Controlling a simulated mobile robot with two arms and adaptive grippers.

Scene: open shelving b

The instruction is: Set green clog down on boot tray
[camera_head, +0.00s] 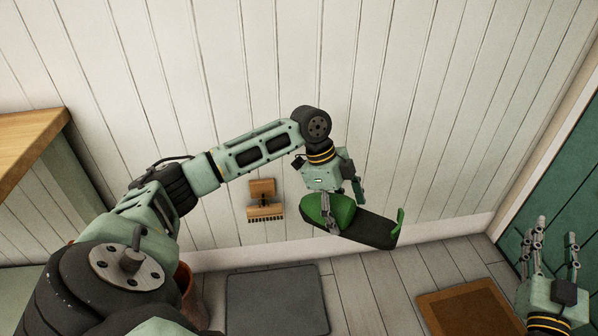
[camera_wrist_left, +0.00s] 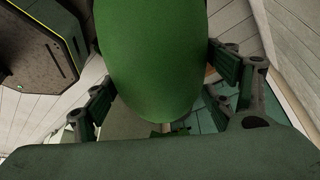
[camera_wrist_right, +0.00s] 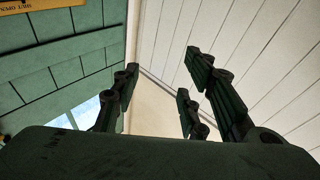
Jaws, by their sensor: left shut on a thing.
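The green clog (camera_head: 340,210) has a green upper, a dark sole and a green heel strap. It hangs tilted in the air in front of the white wall. My left gripper (camera_head: 331,215) is shut on it near the toe end. In the left wrist view the clog (camera_wrist_left: 152,55) fills the space between the fingers (camera_wrist_left: 165,88). The boot tray (camera_head: 276,300) looks like the dark grey flat rectangle on the floor, below and left of the clog. My right gripper (camera_head: 554,250) is open and empty at the right; its spread fingers also show in the right wrist view (camera_wrist_right: 160,100).
A brown doormat (camera_head: 470,309) lies on the floor right of the tray. A wooden brush (camera_head: 264,201) is at the wall. A terracotta pot (camera_head: 187,288) stands left of the tray, partly behind my left arm. A wooden-topped bench (camera_head: 30,140) is at left, a green door (camera_head: 565,190) at right.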

